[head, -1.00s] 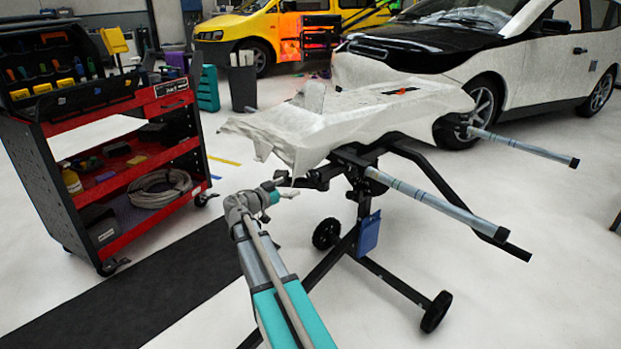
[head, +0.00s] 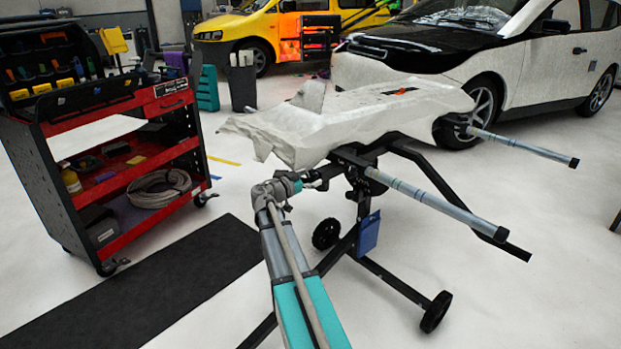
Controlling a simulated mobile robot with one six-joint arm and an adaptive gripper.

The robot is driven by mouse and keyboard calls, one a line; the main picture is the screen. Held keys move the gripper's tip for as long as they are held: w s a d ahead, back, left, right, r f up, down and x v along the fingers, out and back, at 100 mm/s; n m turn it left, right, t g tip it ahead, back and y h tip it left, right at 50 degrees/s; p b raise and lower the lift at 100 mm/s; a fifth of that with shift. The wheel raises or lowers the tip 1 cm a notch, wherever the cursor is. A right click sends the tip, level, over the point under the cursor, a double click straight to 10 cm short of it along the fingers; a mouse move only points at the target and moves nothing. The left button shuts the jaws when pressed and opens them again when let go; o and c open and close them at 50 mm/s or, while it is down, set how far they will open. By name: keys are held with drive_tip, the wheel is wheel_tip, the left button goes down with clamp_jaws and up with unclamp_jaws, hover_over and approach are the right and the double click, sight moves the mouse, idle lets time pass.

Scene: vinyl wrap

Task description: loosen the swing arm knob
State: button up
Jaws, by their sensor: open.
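The black work stand (head: 400,143) carries a white-covered panel (head: 330,125). Dark clamp parts at the near left end of the stand's top (head: 328,172) sit just under the panel's edge. The swing arm knob cannot be told apart there; it is small and dark, and my arm partly covers that spot. My arm reaches up from the bottom, and my gripper (head: 311,178) is at these dark parts, small and partly hidden by my wrist. It is open; whether its fingers are around the knob or touching it cannot be told.
Two grey tubes (head: 425,205) stick out to the right from the stand. A blue tag (head: 368,232) hangs on its post, and black wheels (head: 435,312) stand below. A red and black tool cart (head: 120,185) is at left. Open floor lies between the cart and stand.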

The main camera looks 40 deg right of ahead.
drive_tip(key=c, duration=1.1)
drive_tip(key=shift+n, duration=0.3)
drive_tip(key=n, duration=0.4)
drive_tip(key=shift+w+n, duration=0.1)
drive_tip(key=shift+n, duration=2.2)
